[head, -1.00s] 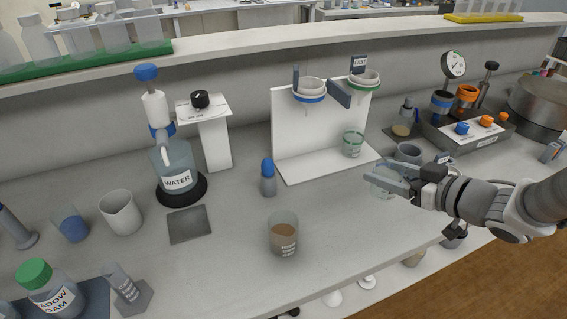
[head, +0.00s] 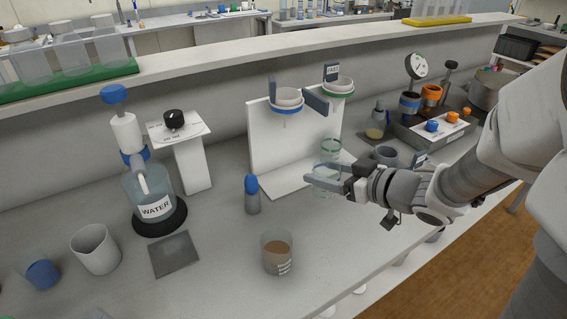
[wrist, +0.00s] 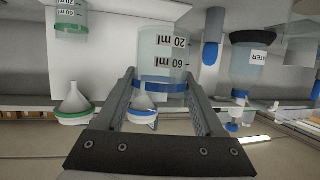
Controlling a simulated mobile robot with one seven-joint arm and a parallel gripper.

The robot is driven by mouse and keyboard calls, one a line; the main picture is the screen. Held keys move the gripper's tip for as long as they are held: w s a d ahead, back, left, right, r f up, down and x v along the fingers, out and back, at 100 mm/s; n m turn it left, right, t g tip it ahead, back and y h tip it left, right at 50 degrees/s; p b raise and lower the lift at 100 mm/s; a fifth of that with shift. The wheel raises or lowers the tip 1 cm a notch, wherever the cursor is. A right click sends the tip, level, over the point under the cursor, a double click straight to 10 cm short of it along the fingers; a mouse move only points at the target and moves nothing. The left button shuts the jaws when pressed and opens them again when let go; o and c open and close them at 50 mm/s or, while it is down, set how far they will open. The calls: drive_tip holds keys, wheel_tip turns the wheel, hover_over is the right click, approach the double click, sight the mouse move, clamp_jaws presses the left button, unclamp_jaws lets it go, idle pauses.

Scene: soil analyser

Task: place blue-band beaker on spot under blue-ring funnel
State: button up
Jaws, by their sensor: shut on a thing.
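The blue-band beaker (wrist: 162,50) is clear with volume marks, and its blue band shows between my fingers in the wrist view. My gripper (wrist: 160,80) is shut on it; in the head view my gripper (head: 326,176) holds it at the right front of the white stand base (head: 280,183). The held beaker (head: 322,190) is partly hidden by the fingers. The blue-ring funnel (head: 287,104) is mounted on the stand, up and left of my gripper; it also shows in the wrist view (wrist: 144,104). The base area under it looks empty.
A green-band beaker (head: 331,147) stands under the green-ring funnel (head: 339,88), just behind my gripper. A beaker of brown liquid (head: 277,254) stands in front. A grey mug (head: 386,155) is right.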

drive_tip(key=w+a, duration=0.3)
drive_tip(key=w, duration=0.1)
drive_tip(key=w+a+b, duration=0.1)
drive_tip(key=w+a, duration=0.1)
drive_tip(key=w, duration=0.2)
drive_tip(key=w+a+b, duration=0.1)
drive_tip(key=w+a, duration=0.2)
drive_tip(key=w, duration=0.1)
drive_tip(key=shift+w+a+f, duration=0.1)
drive_tip(key=shift+w+a, duration=0.2)
drive_tip(key=shift+a, duration=0.05)
drive_tip(key=shift+f+b, duration=0.6)
drive_tip(key=shift+f, duration=0.05)
wheel_tip(320, 180, down, 6)
drive_tip(key=b, duration=0.3)
drive_tip(key=shift+r, duration=0.2)
drive_tip(key=shift+w, duration=0.15)
